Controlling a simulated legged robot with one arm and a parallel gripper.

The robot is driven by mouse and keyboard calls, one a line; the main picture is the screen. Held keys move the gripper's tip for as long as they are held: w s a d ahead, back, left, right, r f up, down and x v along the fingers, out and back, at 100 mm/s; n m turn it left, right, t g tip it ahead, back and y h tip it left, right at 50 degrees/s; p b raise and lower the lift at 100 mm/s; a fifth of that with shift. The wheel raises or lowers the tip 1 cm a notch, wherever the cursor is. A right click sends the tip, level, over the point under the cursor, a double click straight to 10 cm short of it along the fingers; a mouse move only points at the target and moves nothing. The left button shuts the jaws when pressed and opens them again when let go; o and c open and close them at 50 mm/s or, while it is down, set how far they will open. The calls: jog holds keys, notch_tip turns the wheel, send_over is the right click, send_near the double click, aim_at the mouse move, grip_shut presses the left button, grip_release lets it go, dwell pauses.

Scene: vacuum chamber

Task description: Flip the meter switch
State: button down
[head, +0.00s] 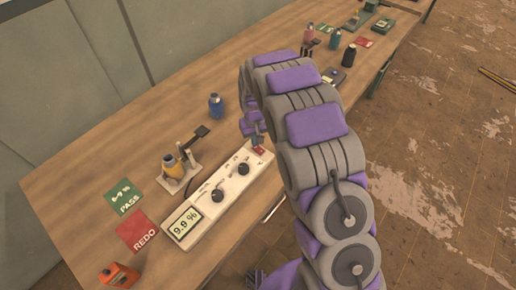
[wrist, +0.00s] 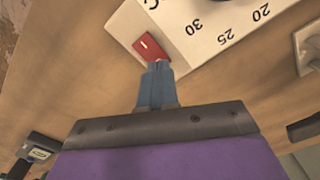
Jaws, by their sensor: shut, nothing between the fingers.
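The meter (head: 217,197) is a long white box on the wooden table, with two black knobs and a display reading 9.9 %. Its red switch (head: 259,149) sits at the far right end of the box. In the wrist view the red switch (wrist: 149,47) has a small white mark on it, and dial numbers show on the white face (wrist: 205,30). My gripper (wrist: 158,66) is shut and empty, its tips right at the lower edge of the switch. Whether they touch it I cannot tell. In the head view my arm partly hides the gripper.
A yellow bottle (head: 171,167) stands in a holder behind the meter. A blue bottle (head: 215,105) stands farther back. Green PASS (head: 123,197) and red REDO (head: 138,231) mats lie left, with an orange container (head: 118,275) nearby. More bottles stand at the far end.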

jog(key=shift+f, duration=0.8)
dwell(0.4)
jog(key=shift+r+p, duration=1.3)
jog(key=shift+r, duration=2.25)
